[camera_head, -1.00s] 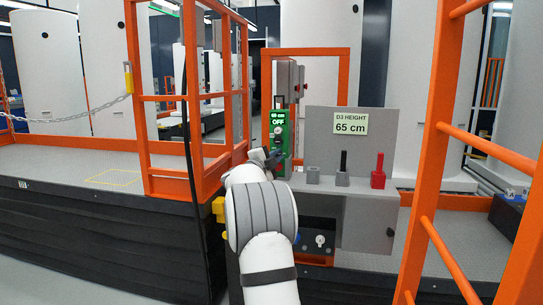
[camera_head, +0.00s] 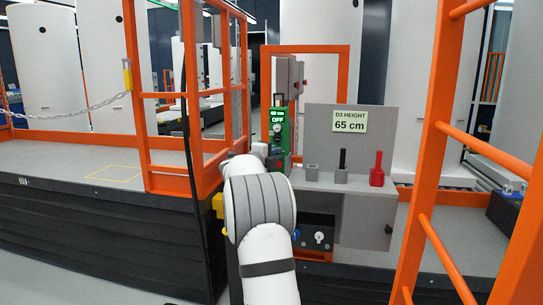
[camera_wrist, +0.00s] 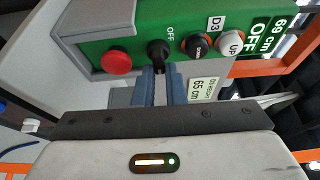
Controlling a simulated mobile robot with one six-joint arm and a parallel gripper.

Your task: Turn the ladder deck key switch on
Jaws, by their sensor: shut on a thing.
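A green control panel (camera_wrist: 190,30) marked D3 fills the top of the wrist view. Its display (camera_wrist: 262,38) reads 69 cm and OFF. My gripper (camera_wrist: 160,72) is shut on the lower end of the switch, one finger on each side. In the head view the green panel (camera_head: 280,130) stands beyond my arm, its display showing OFF. My gripper (camera_head: 275,158) is at its lower edge there, and the switch is mostly hidden.
A grey console (camera_head: 350,200) with a 65 cm sign (camera_head: 350,121) and several levers stands right of the panel. Orange railings (camera_head: 140,100) rise at left. An orange ladder (camera_head: 435,150) stands close at right. A white button (camera_wrist: 230,38) marked UP is beside the black button.

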